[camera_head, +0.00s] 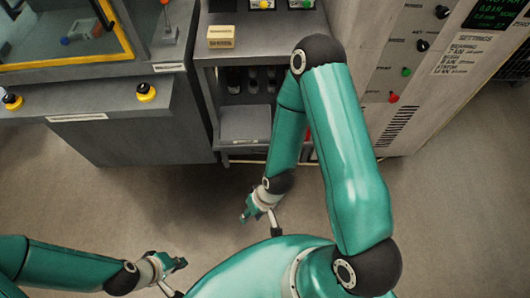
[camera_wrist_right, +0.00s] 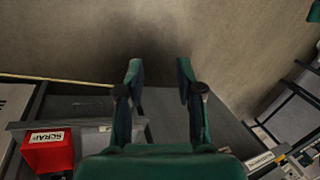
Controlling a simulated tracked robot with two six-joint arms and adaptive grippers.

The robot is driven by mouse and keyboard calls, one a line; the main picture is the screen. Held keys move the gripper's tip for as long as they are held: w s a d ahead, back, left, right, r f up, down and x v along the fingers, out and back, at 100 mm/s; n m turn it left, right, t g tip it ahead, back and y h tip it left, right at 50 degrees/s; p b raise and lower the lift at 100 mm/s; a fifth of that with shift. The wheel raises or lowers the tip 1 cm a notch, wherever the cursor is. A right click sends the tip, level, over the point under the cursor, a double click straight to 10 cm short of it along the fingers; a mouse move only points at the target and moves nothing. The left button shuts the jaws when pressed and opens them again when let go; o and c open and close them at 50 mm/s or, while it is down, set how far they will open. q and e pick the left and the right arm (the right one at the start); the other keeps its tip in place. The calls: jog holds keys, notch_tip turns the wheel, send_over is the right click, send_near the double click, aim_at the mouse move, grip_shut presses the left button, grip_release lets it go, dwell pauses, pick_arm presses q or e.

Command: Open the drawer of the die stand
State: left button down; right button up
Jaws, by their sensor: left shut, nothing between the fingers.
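The die stand (camera_head: 205,90) is the grey shelf unit at the top middle of the head view, with dark dies (camera_head: 235,80) on an inner shelf. A light grey panel (camera_head: 245,122) with a small label on its lower edge sits below them; it may be the drawer, and I cannot tell how far it is out. My right gripper (camera_head: 246,212) is over the floor in front of the stand, apart from it. In the right wrist view its two fingers (camera_wrist_right: 158,75) are spread with nothing between them. My left gripper (camera_head: 180,263) is shut and empty at lower left.
A red SCRAP box (camera_wrist_right: 48,150) shows at lower left in the right wrist view. In the head view, a grey bench with yellow-ringed buttons (camera_head: 146,92) stands left of the stand and a control cabinet (camera_head: 400,90) stands right. The floor (camera_head: 185,205) between the grippers is clear.

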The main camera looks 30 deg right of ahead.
jog(key=w+d+f+n+t+h+b, duration=0.1)
jog(key=w+d+f+n+t+b, duration=0.15)
jog(key=w+f+b, duration=0.55)
jog(key=w+d+f+n+t+h+b, duration=0.2)
jog(key=w+d+f+t+b, duration=0.15)
jog(key=f+b, duration=0.45)
jog(key=w+d+f+n+t+h+b, duration=0.1)
jog(key=w+d+f+n+t+b, duration=0.2)
jog(key=w+f, duration=0.5)
jog(key=w+d+f+n+t+h+b, duration=0.2)
jog(key=d+f+n+h+b, duration=0.15)
jog(key=d+f+b, duration=0.4)
jog(key=w+d+f+n+t+h+b, duration=0.1)
jog(key=d+f+n+t+h+b, duration=0.15)
jog(key=d+f+h+b, duration=0.5)
jog(key=w+d+f+y+b, duration=0.1)
jog(key=w+b, duration=0.2)
jog(key=w, duration=0.1)
jog(key=w+d+f+y+b, duration=0.1)
jog(key=w+d+f+b, duration=0.1)
jog(key=w+b, duration=0.1)
jog(key=w+d+f+b, duration=0.1)
jog(key=w+d+b, duration=0.1)
jog(key=w, duration=0.4)
jog(key=shift+d+f+g+y+b, duration=0.1)
jog(key=shift+f+g+y+b, duration=0.2)
jog(key=shift+g+y+b, duration=0.15)
jog(key=shift+w+d, duration=0.2)
jog(key=shift+w, duration=0.15)
grip_shut()
